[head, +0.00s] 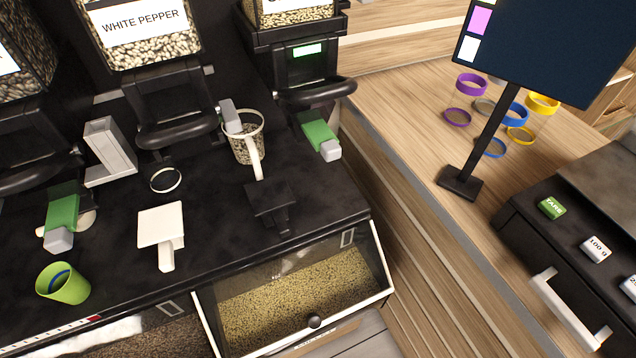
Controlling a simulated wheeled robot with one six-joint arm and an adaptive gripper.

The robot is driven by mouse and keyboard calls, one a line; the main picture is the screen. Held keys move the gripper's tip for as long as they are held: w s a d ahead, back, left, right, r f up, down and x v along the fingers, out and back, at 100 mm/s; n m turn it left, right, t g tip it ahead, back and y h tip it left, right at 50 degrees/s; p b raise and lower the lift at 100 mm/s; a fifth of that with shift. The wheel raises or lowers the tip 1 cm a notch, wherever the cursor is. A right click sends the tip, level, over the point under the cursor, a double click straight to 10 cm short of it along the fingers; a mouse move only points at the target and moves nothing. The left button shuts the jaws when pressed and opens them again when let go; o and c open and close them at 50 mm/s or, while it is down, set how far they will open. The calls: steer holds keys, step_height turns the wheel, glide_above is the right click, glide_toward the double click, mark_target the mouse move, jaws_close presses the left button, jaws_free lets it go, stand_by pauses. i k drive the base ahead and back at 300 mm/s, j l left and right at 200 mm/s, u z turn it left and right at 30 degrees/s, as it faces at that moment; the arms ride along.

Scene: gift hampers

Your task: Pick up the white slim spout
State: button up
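A white piece with a square flat top and a narrow neck pointing toward the front, which looks like the white slim spout (161,226), lies on the black counter (215,225) left of centre in the head view. A black piece of similar shape (270,200) lies to its right. The two are apart, with bare counter between them. Nothing covers the white one. My gripper is not in view.
A white-rimmed cup of pepper (244,148) stands behind the black piece. A white ring (165,180), a grey bracket (112,153) and a green cup (63,284) are nearby. Dispensers (175,105) rise behind.

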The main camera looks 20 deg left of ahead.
mark_target(162, 227)
steer(key=u, duration=1.55)
steer(key=k+l, duration=0.1)
steer(key=k, duration=0.3)
steer(key=u, duration=0.05)
